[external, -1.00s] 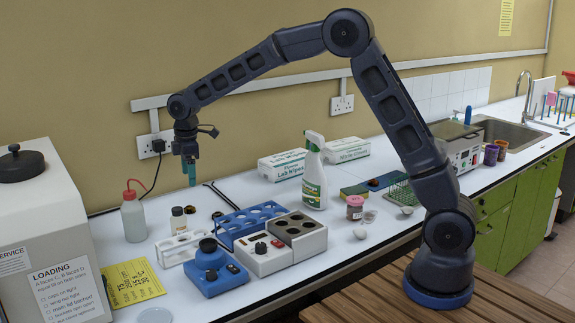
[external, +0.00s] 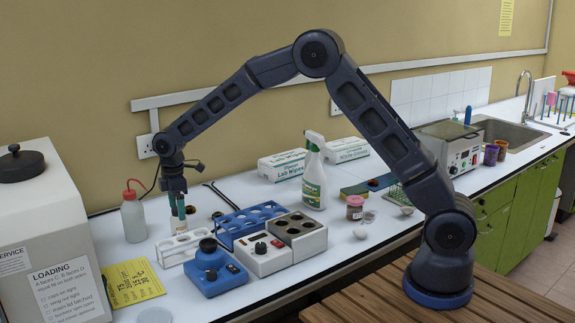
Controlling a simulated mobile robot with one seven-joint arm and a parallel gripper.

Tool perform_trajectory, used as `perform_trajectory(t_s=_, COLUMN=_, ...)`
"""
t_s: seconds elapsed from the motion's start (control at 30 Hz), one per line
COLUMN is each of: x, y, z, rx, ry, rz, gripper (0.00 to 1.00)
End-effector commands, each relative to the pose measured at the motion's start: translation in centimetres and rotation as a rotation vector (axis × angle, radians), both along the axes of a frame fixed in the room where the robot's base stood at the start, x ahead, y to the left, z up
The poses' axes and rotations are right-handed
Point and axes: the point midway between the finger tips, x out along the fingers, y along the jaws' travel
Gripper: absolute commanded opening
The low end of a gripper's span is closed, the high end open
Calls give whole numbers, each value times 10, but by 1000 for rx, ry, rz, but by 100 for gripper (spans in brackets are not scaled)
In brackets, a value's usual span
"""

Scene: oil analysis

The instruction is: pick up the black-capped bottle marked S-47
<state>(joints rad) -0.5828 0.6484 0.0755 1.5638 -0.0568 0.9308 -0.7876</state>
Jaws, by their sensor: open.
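The small bottle (external: 178,227) stands upright on the white bench, behind the white rack. Its pale label shows, but the marking on it is too small to read. Its dark cap is now hidden by my gripper (external: 177,213). My gripper points straight down over the bottle, its teal fingers open at the height of the bottle's top. I cannot tell whether the fingers touch it.
A wash bottle with a red top (external: 133,215) stands close on the left. The white rack (external: 183,247), a blue rack (external: 250,222) and a blue device (external: 213,270) stand in front and to the right. A spray bottle (external: 313,175) stands farther right.

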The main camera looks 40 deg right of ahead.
Motion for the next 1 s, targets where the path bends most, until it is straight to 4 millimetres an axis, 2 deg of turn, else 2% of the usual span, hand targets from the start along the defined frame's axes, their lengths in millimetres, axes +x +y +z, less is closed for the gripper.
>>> perform_trajectory(t_s=0.33, x=0, y=0, z=-44, rx=-2, ry=1, rz=0, gripper=74)
perform_trajectory(t_s=0.6, x=0, y=0, z=-47, rx=-1, ry=1, rz=0, gripper=74)
perform_trajectory(t_s=0.87, x=0, y=0, z=-47, rx=-1, ry=0, rz=0, gripper=23)
perform_trajectory(t_s=1.0, x=0, y=0, z=-47, rx=0, ry=0, rz=0, gripper=23)
